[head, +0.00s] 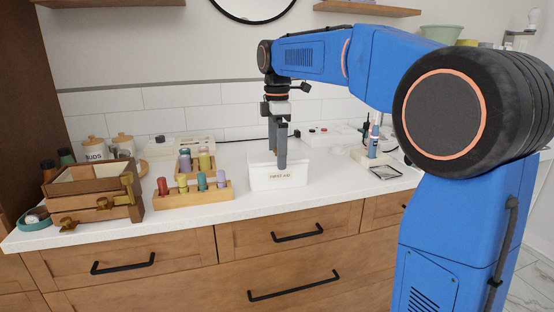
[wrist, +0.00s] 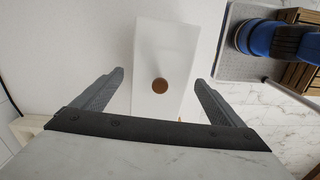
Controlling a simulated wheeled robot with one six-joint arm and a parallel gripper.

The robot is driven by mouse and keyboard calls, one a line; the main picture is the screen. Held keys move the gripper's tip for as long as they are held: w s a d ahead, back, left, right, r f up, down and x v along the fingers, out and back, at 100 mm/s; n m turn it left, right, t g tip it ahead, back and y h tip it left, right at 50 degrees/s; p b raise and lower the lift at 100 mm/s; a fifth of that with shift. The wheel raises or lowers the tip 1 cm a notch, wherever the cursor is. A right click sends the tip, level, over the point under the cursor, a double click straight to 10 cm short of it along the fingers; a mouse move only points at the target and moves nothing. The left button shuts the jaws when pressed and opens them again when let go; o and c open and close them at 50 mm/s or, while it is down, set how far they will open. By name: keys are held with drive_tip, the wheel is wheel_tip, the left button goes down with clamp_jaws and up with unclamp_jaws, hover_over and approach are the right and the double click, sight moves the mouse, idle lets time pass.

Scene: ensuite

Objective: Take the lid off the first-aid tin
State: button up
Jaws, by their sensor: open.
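My gripper (head: 278,150) points straight down over the tin. In the wrist view my gripper (wrist: 160,82) is open, one finger on each side of the lid, with the knob between them. Nothing is held. In the head view the fingers hide the knob and part of the lid.
A tiered wooden rack (head: 194,196) with coloured bottles and a wooden drawer box (head: 92,190) stand left of the tin. A dark flat tray (head: 386,172) and a toothbrush stand (head: 372,157) are to the right. The counter just around the tin is mostly clear.

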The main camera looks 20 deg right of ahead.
drive_tip(key=c, duration=1.1)
drive_tip(key=shift+c, duration=0.2)
